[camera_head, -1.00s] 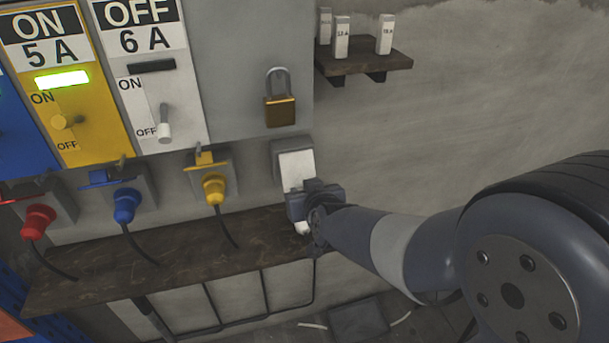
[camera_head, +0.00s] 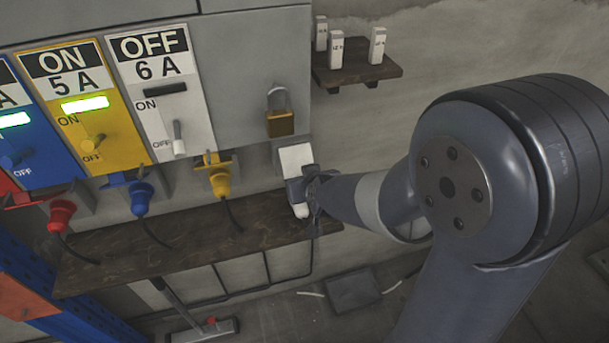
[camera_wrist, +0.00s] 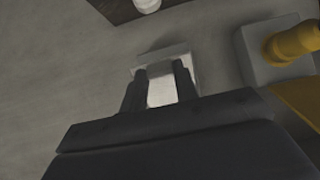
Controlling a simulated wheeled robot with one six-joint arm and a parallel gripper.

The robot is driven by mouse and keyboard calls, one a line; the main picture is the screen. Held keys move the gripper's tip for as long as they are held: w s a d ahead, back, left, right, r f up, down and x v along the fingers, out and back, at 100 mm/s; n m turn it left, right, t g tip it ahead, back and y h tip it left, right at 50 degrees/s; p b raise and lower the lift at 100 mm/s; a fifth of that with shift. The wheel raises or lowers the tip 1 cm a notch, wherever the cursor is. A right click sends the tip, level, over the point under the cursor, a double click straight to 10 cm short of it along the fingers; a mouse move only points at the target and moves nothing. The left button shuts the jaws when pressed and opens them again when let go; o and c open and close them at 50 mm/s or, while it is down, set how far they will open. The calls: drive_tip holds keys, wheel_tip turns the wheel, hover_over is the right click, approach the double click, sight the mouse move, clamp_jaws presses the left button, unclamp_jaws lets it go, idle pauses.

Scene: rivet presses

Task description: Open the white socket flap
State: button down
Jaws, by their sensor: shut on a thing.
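The white socket flap (camera_head: 297,157) is on a grey socket box on the wall, under the grey panel with the padlock. My gripper (camera_head: 296,186) is at the lower part of the flap, and its body hides part of it. In the wrist view my gripper (camera_wrist: 166,72) has its two fingers on either side of the white flap (camera_wrist: 161,92), shut on it. The flap looks close to flat against its box; I cannot tell its exact tilt. A white plug (camera_head: 301,211) lies on the dark shelf just below my gripper.
Yellow (camera_head: 219,183), blue (camera_head: 142,199) and red (camera_head: 60,214) plugs sit in sockets to the left. A dark shelf (camera_head: 180,245) runs below. A padlock (camera_head: 281,121) hangs above. A small shelf (camera_head: 357,76) with white blocks is upper right.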

wheel_tip(320, 180, up, 7)
drive_tip(key=p, duration=0.6)
drive_tip(key=shift+r, duration=0.2)
drive_tip(key=shift+w+r+p, duration=0.1)
drive_tip(key=shift+w+p, duration=0.05)
drive_tip(key=shift+p, duration=0.15)
drive_tip(key=c, duration=1.1)
unclamp_jaws()
drive_tip(key=shift+f, duration=0.2)
drive_tip(key=shift+c, duration=0.2)
drive_tip(key=shift+o, duration=0.3)
drive_tip(key=p+v, duration=0.5)
drive_tip(key=v, duration=0.5)
drive_tip(key=shift+s+r, duration=0.15)
drive_tip(key=shift+s, duration=0.2)
